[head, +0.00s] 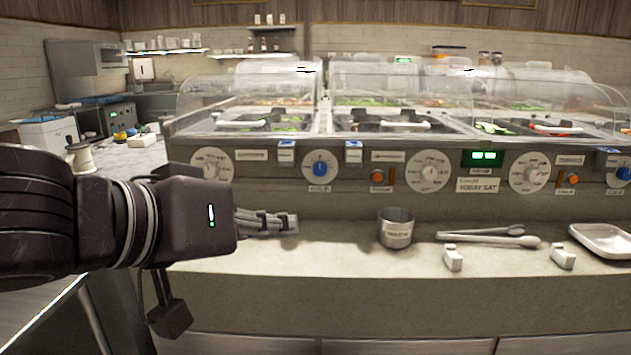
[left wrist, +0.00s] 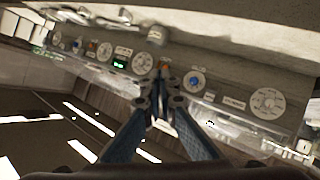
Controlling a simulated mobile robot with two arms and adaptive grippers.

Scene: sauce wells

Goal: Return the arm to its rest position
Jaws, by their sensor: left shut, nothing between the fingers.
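My left arm comes in from the left in the head view. Its gripper (head: 290,224) is shut and empty, pointing right in front of the counter's control panel. In the left wrist view the two fingers (left wrist: 163,85) meet at their tips with nothing between them, and the control panel shows beyond them, tilted. My right gripper is in neither view.
A metal cup (head: 397,230) stands on the counter (head: 330,280) right of my gripper. Clear domes (head: 400,85) cover the wells behind the panel.

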